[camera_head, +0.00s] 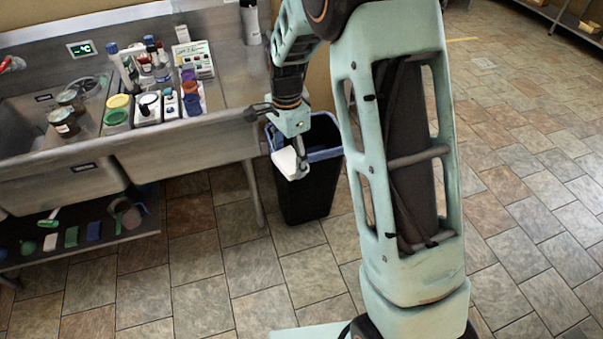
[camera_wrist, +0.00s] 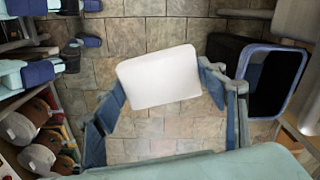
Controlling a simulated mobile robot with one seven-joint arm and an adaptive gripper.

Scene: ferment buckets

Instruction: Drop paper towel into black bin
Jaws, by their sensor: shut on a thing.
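The paper towel (camera_wrist: 158,76) is a white, squarish piece held between my gripper's fingers in the wrist view. It also shows as a small white shape in the head view (camera_head: 288,164). My gripper (camera_head: 297,160) is shut on it, and its two fingers show in the wrist view (camera_wrist: 160,88). The black bin (camera_head: 306,192) has a blue rim and stands on the floor. In the head view the towel overlaps the front left of the rim. In the wrist view the bin (camera_wrist: 272,80) is to the right of the towel, with tile floor below the towel.
A steel sink counter (camera_head: 190,132) stands left of the bin, with bottles, jars and small containers on it. A lower shelf (camera_head: 85,240) holds several small items. The tiled floor (camera_head: 510,200) at right is open.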

